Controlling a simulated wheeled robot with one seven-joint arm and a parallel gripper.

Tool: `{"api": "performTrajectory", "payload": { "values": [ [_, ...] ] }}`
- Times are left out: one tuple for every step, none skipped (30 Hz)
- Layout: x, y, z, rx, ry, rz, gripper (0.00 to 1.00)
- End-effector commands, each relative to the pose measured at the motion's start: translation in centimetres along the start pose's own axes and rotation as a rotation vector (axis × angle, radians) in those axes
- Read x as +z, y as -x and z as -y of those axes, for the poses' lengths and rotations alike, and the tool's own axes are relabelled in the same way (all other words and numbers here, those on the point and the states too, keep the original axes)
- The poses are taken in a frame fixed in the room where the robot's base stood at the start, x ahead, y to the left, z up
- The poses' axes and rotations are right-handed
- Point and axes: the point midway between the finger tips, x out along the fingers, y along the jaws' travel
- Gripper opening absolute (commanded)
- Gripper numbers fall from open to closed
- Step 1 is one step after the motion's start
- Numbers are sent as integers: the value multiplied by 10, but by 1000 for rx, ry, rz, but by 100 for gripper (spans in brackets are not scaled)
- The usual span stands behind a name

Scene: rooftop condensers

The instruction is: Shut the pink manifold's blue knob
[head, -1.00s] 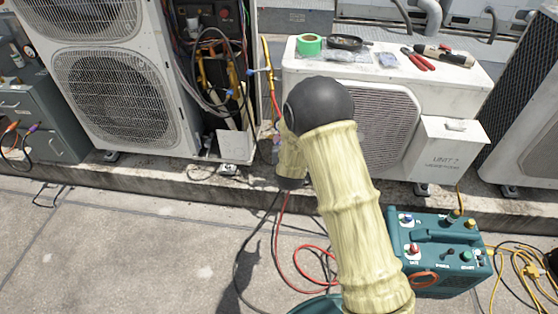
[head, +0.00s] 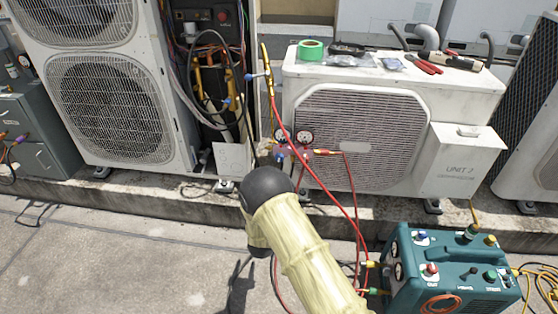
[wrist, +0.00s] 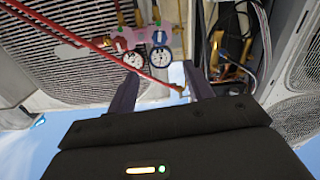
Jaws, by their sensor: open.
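The pink manifold (head: 293,151) hangs between the opened condenser and the white unit, with two round gauges above it in the head view. A red knob (head: 322,152) is on its right. In the wrist view, which is upside down, the pink manifold (wrist: 151,36) is at the top, beyond the fingers, with both gauges facing me. My gripper (wrist: 162,88) is open and empty, short of the manifold. My own arm hides the gripper in the head view.
A red hose (head: 335,200) runs from above the manifold down to the teal machine (head: 445,270); it crosses in front of the gauges in the wrist view (wrist: 125,63). The opened condenser's cables (head: 215,75) are at left. Tools and green tape (head: 311,49) lie on the white unit (head: 480,95).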

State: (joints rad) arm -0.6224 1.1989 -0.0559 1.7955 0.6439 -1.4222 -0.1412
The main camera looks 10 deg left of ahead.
Motion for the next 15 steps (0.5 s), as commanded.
{"api": "performTrajectory", "payload": {
  "values": [
    [0,-2,0,1,-1,-1,52],
    [1,-4,0,1,-1,-1,52],
    [1,-7,0,1,-1,0,52],
    [2,-10,0,1,-2,0,52],
    [2,-14,0,1,-2,-2,52],
    [2,-19,0,1,-2,-2,52],
    [2,-23,0,1,-2,-1,52],
    [2,-28,0,1,-2,-3,52],
    [3,-35,-1,2,-2,-1,52],
    [3,-40,0,3,-3,-3,52],
    [3,-46,0,2,-3,-2,52],
    [3,-53,0,2,-2,-3,52],
    [3,-58,0,1,-2,-2,52],
    [3,-64,0,1,-2,-3,52],
    [3,-71,0,2,-3,-2,52]
  ]
}}
